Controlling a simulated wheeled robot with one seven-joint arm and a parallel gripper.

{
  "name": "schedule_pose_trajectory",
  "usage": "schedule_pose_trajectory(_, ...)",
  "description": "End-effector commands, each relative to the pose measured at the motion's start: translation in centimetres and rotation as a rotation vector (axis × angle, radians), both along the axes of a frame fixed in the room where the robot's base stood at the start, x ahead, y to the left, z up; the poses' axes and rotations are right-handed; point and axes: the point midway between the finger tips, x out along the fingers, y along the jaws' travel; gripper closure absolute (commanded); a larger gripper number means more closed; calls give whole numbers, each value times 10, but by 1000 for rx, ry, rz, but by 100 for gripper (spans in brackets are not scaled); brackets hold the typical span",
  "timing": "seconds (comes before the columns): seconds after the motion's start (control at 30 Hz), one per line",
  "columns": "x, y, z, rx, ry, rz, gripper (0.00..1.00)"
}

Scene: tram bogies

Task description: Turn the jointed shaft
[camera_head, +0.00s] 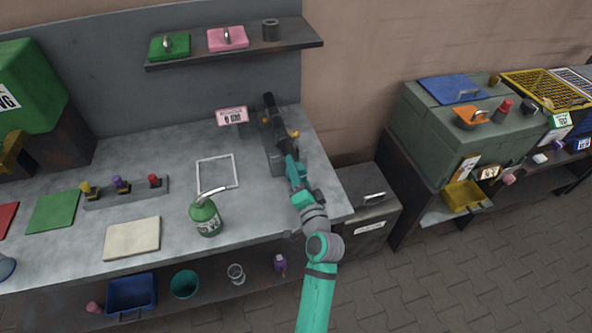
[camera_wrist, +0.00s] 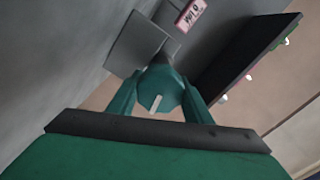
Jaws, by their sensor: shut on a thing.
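The jointed shaft (camera_head: 276,118) is a dark bar with yellow-orange bits beside it, at the back right of the grey workbench. A grey block stands beside its near end. My gripper (camera_head: 290,157) reaches in from the front right and meets the near end of the shaft. In the wrist view my gripper (camera_wrist: 160,98) has its two green fingers closed on either side of a faceted green end piece (camera_wrist: 163,79) with a white mark. The rest of the shaft beyond this piece is hidden there.
A pink-edged sign (camera_head: 232,115) stands just left of the shaft. A wall shelf (camera_head: 235,47) hangs above. A green canister (camera_head: 206,217) stands near the bench's front edge, with a white square outline (camera_head: 218,171) behind it. A grey cabinet (camera_head: 368,207) stands right of the bench.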

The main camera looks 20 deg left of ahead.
Motion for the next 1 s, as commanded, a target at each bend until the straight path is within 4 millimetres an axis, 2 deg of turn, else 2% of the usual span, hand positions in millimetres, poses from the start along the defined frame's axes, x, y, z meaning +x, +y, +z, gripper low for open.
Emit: schedule_pose_trajectory(1.0,0,-1,-2,800,540,-2,77)
